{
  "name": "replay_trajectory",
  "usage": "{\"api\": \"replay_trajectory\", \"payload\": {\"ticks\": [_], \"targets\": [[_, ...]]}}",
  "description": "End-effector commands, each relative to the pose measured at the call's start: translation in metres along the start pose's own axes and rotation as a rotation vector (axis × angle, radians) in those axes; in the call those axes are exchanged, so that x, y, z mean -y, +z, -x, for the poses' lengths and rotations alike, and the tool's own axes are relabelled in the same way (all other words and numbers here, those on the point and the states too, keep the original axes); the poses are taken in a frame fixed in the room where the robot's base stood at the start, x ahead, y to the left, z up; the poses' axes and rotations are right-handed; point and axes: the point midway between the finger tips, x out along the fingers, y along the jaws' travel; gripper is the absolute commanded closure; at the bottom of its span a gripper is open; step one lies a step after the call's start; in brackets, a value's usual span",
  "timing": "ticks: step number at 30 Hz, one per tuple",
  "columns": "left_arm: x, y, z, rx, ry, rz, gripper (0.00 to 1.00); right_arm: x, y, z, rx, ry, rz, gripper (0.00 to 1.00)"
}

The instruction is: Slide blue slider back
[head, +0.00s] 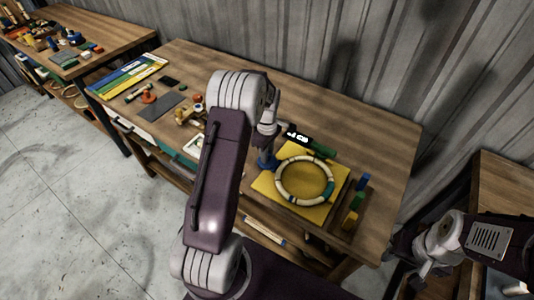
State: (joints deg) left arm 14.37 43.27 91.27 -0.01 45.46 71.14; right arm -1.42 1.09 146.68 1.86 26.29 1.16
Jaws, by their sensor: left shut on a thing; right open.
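A yellow board (262,186) lies on the wooden workbench and carries a pale ring (279,181) with dark bands and a green section. A blue piece (266,160), seemingly the blue slider, stands at the board's far left corner. My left gripper (267,142) is shut on it from above; my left arm hides part of the surroundings, and the fingertips are small in view. My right gripper (425,280) is open and empty at the lower right, off the bench and away from the board.
Blue, green and yellow blocks (357,200) stand in a row right of the board. A black device and green piece (310,141) lie behind the ring. Tools, a grey sheet (165,108) and coloured strips (128,76) lie to the left. The bench's back right is clear.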

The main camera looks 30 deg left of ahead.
Motion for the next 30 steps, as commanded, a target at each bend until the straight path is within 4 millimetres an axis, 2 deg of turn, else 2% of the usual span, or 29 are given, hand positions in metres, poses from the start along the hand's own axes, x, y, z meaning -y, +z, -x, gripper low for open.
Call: {"api": "replay_trajectory", "payload": {"ticks": [17,24,30], "targets": [[0.000,-0.001,0.001,0.000,0.000,0.001,1.00,0.000,0.000,0.001,0.000,0.000,0.000,0.55],[-0.001,-0.028,0.003,0.000,0.000,0.002,1.00,0.000,-0.001,0.011,0.000,0.000,0.000,0.55],[-0.001,-0.032,0.001,-0.003,0.002,0.000,1.00,0.000,-0.001,0.010,0.000,0.000,0.000,0.55]]}}
